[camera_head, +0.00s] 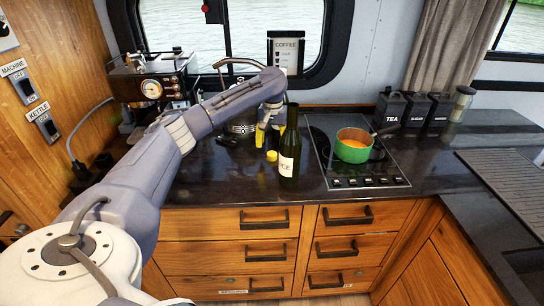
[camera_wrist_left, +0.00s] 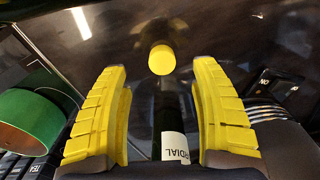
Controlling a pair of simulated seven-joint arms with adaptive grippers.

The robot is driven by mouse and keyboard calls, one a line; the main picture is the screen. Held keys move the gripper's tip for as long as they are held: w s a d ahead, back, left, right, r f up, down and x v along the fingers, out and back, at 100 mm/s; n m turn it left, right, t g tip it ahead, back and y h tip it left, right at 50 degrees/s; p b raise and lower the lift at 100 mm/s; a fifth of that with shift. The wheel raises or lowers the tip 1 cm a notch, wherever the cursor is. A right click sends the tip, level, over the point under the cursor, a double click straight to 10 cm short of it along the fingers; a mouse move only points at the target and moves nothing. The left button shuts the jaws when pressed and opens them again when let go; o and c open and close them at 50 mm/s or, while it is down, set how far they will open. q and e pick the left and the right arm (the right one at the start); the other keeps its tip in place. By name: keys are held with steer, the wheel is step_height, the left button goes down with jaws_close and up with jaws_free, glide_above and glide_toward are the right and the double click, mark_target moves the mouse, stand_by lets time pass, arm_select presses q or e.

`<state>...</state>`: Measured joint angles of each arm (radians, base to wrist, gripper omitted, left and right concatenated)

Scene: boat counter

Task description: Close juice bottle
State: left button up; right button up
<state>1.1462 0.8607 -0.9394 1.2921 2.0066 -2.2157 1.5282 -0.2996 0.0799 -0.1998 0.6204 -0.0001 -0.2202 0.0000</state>
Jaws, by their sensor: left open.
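The juice bottle (camera_head: 289,150) is dark green and stands upright near the counter's front, left of the hob. Its label partly reads "ICE", and its dark neck shows no yellow cap. A yellow cap (camera_head: 272,156) shows just left of it; in the left wrist view a yellow cap (camera_wrist_left: 161,59) lies ahead of the fingertips. My left gripper (camera_head: 267,135) is open, left of and behind the bottle. In the wrist view its yellow fingers flank a dark bottle (camera_wrist_left: 171,110) with a white label ending "DIAL"; I cannot tell whether this is the juice bottle. My right gripper is out of view.
A coffee machine (camera_head: 152,82) stands at the back left. Dark canisters (camera_head: 414,109) line the back right. The counter front left of the bottle is clear.

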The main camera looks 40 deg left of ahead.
mark_target(272, 153)
arm_select(q)
steer(key=shift+f, duration=0.2)
steer(key=shift+a+f, duration=0.2)
steer(key=shift+f, duration=2.3)
steer(key=shift+c, duration=0.4)
steer(key=c, duration=0.9)
